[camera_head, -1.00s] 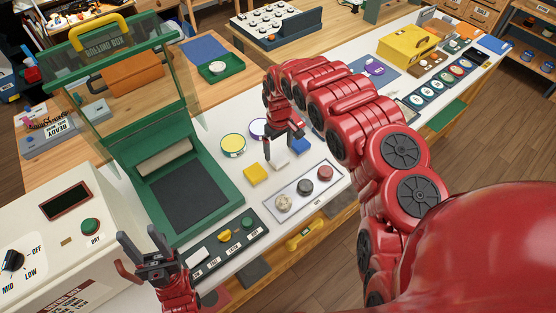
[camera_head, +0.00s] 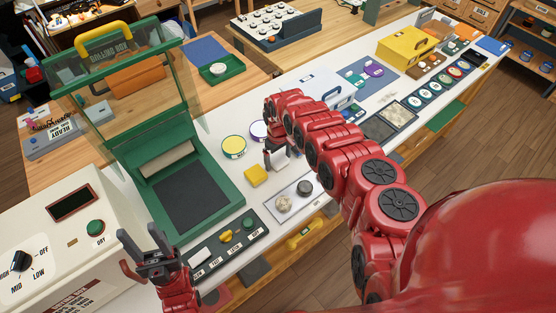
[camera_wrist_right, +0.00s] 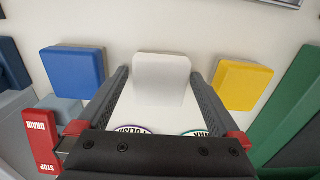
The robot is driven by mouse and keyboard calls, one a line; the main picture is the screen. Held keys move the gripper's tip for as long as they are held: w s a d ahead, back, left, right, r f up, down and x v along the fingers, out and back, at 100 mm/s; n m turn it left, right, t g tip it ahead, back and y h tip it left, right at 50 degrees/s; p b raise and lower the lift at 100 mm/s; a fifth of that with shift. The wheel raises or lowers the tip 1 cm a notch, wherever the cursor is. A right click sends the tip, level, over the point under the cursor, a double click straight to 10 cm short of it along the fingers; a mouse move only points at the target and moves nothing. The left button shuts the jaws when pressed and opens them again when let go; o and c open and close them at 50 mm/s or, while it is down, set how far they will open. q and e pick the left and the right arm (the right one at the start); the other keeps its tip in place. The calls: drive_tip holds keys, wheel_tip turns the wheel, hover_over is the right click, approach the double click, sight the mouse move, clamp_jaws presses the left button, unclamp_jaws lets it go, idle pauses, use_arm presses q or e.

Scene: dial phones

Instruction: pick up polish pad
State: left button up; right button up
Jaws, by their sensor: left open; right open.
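Three small block-shaped pads lie in a row on the white counter. A white pad (camera_wrist_right: 161,78) is in the middle of the right wrist view, with a blue pad (camera_wrist_right: 74,73) to its left and a yellow pad (camera_wrist_right: 241,85) to its right. I cannot tell by label which is the polish pad. My right gripper (camera_wrist_right: 170,98) is open, its fingers on either side of the white pad. In the head view, my right gripper (camera_head: 275,162) is low at the counter, beside the yellow pad (camera_head: 256,176); my arm hides the blue pad. My left gripper (camera_head: 148,252) is open and empty at lower left.
A green polishing box (camera_head: 190,190) stands to the left. A tray with round discs (camera_head: 283,204) lies in front of the pads. Round tins, one yellow-topped (camera_head: 233,146), stand behind. In the wrist view, a red drain stop label (camera_wrist_right: 41,140) is at left.

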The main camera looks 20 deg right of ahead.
sight(278, 157)
drive_tip(key=c, duration=1.3)
drive_tip(key=shift+w+r, duration=0.1)
drive_tip(key=shift+r, duration=0.05)
wheel_tip(278, 157, up, 9)
drive_tip(key=shift+f+b, duration=0.2)
drive_tip(key=shift+b, duration=1.05)
drive_tip(key=shift+r, duration=0.6)
